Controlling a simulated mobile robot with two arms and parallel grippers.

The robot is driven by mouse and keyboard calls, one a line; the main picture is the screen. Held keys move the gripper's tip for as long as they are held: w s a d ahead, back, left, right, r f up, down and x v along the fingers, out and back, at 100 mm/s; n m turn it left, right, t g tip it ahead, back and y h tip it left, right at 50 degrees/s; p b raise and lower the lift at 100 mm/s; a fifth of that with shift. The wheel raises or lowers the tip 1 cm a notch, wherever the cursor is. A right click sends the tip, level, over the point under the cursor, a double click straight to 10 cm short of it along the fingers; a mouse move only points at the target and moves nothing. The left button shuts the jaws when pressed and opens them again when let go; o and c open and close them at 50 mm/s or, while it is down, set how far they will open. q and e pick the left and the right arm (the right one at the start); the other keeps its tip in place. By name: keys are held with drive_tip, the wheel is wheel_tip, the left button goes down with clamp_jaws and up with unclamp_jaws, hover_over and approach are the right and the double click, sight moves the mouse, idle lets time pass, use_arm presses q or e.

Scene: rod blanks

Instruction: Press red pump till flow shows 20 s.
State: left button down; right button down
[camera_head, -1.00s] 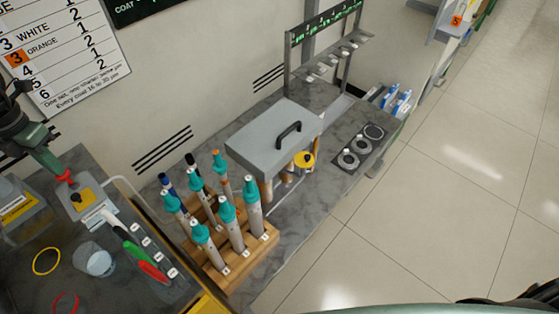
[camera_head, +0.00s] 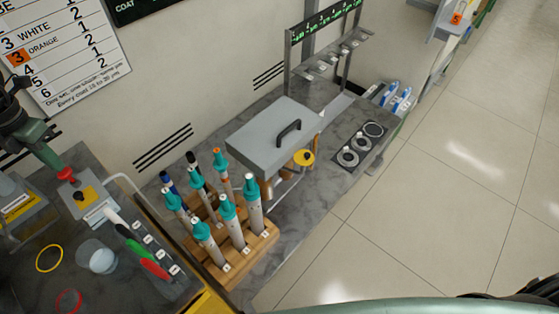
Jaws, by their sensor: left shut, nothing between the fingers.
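The tip is just above and left of a small grey device with a yellow top (camera_head: 88,192) and a dark knob. I cannot tell whether the tip touches it. No separate red pump can be made out clearly; the red at the gripper's tip may be part of the gripper or something behind it. I cannot read any flow time. My right gripper is not in view.
A clear cup (camera_head: 103,262), a yellow ring (camera_head: 49,258) and a red ring (camera_head: 68,301) lie on the dark left bench. Green and red handles (camera_head: 153,268) lie beside them. A wooden rack (camera_head: 248,250) holds several teal-capped rods. A grey lidded box (camera_head: 268,140) stands behind.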

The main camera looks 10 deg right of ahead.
sight(63, 172)
use_arm(q)
drive_tip(key=shift+f+b, duration=0.95)
drive_tip(key=shift+f, duration=0.9)
drive_tip(key=shift+r, duration=0.1)
drive_tip(key=shift+r+p, duration=1.7)
drive_tip(key=shift+r, duration=0.2)
wheel_tip(63, 172, up, 6)
drive_tip(key=p, duration=0.4)
drive_tip(key=shift+p, duration=0.3)
drive_tip(key=shift+f, duration=0.1)
